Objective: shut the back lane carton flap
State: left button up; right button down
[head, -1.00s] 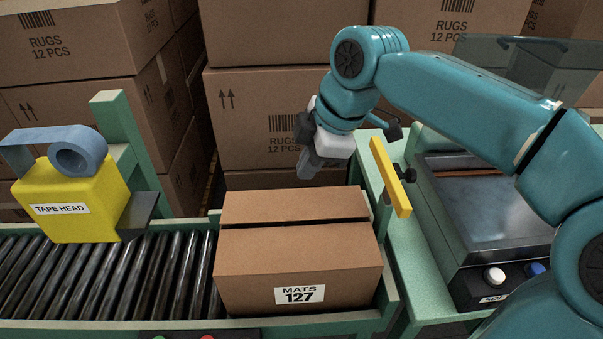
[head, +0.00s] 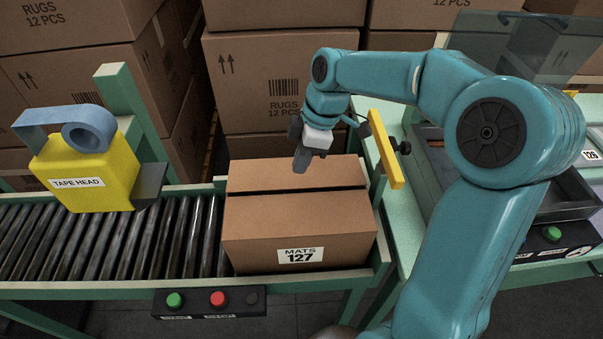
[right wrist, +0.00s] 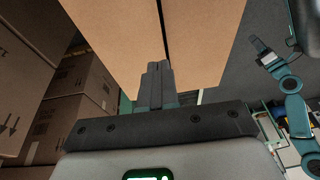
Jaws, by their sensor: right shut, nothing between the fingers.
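The brown carton (head: 299,257), labelled MATS 127, sits at the right end of the roller conveyor. Its back flap (head: 265,174) and front flap (head: 270,212) both look folded down about flat, with a narrow dark gap between them. My right gripper (head: 300,164) is shut and empty, fingers pointing down at the back flap. I cannot tell whether they touch it. In the right wrist view the shut fingers (right wrist: 157,80) show against the carton top (right wrist: 205,35) near the dark gap. My left gripper (right wrist: 264,50) shows small there; its jaws are unclear.
A yellow tape head (head: 85,172) stands over the conveyor rollers (head: 110,235) to the left. A yellow bar (head: 385,150) stands right of the carton, beside my right arm. Stacked RUGS cartons (head: 270,60) fill the back. A button box (head: 210,301) hangs in front.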

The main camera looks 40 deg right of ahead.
aim_at(296, 188)
jog(key=f, duration=0.3)
jog(key=shift+s+a+f, duration=0.2)
jog(key=shift+a+f, duration=0.05)
jog(key=shift+w+f, duration=0.1)
jog(key=shift+f, duration=0.25)
jog(key=shift+r, duration=0.1)
